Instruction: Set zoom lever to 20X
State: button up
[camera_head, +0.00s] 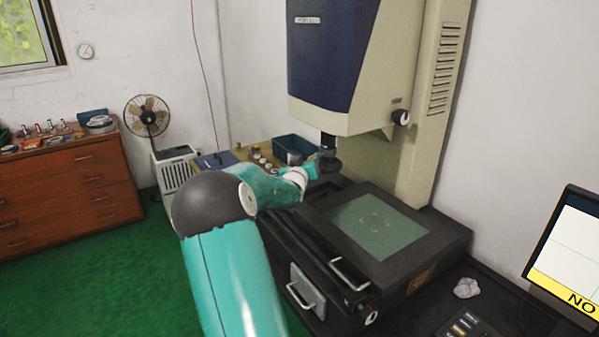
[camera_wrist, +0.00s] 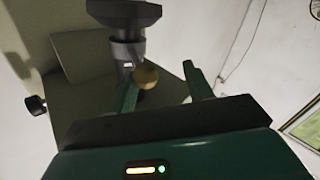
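The dark lens barrel (camera_head: 328,152) hangs under the large blue and cream measuring machine, above the stage. In the wrist view the barrel (camera_wrist: 127,48) has a small pale marking, too small to read. A tan ball knob (camera_wrist: 146,75), apparently the zoom lever's end, sits beside the barrel. My gripper (camera_wrist: 160,83) is open, its two teal fingers well apart. The knob appears beside the left finger, on its inner side; I cannot tell whether they touch. In the head view my gripper (camera_head: 314,169) is at the barrel, and the lever cannot be made out.
The glass stage (camera_head: 375,226) with several small rings lies below the barrel. A blue bin (camera_head: 291,146) stands behind my gripper. A black focus knob (camera_head: 401,117) sticks out of the machine's side. The monitor (camera_head: 572,255) shows a yellow band reading "NO".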

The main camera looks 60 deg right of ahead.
jog(key=v, duration=0.9)
jog(key=shift+a, duration=0.25)
jog(key=shift+a+r, duration=0.1)
jog(key=shift+a, duration=0.05)
